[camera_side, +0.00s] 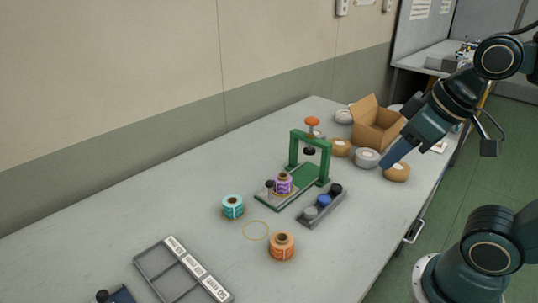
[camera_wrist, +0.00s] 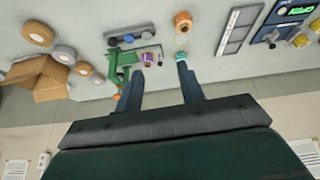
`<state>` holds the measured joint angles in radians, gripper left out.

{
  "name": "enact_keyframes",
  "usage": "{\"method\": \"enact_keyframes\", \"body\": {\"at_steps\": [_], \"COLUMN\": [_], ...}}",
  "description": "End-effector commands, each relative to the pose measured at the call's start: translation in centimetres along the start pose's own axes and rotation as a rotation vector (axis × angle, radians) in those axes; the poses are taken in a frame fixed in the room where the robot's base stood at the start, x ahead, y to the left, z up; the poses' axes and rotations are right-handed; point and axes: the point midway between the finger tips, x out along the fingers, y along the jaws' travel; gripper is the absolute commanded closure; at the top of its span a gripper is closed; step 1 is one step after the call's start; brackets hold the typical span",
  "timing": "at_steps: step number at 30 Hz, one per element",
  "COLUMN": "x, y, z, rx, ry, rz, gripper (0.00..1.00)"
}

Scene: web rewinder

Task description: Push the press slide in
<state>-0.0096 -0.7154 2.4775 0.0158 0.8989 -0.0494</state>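The green press (camera_side: 312,152) stands on the table with an orange knob on top and a dark ram under its crossbar. Its slide (camera_side: 264,192) sticks out toward the lower left, with a black knob at its outer end. A purple spool (camera_side: 284,183) sits upright on the slide, outside the frame. In the wrist view the press (camera_wrist: 123,62) and purple spool (camera_wrist: 148,60) lie beyond the left fingertip. My gripper (camera_side: 389,162) is up to the right of the press, apart from it. In the wrist view my gripper (camera_wrist: 161,68) has its fingers spread, with nothing held.
A teal spool (camera_side: 232,206), orange spool (camera_side: 281,246) and yellow ring (camera_side: 256,230) lie near the slide's outer end. A grey rack (camera_side: 322,206) with round pieces stands beside the press. Tape rolls and an open cardboard box (camera_side: 375,125) are behind. A divided tray (camera_side: 180,272) lies lower left.

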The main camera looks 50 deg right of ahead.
Motion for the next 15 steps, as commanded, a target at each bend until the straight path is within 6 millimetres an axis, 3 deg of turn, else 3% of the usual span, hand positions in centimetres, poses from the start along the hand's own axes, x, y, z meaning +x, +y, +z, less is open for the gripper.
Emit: {"method": "enact_keyframes", "body": {"at_steps": [1, 5, 6, 15], "x": [0.1, 0.5, 0.7, 3.2], "y": [0.0, 0.3, 0.3, 0.5], "z": [-0.5, -2.1, -2.8, -8.0], "rx": [-0.024, -0.113, -0.149, -0.45], "ry": [-0.009, -0.033, -0.043, -0.125], "rz": [0.002, 0.01, 0.012, 0.028], "gripper": [0.72, 0.97, 1.0, 1.0]}}
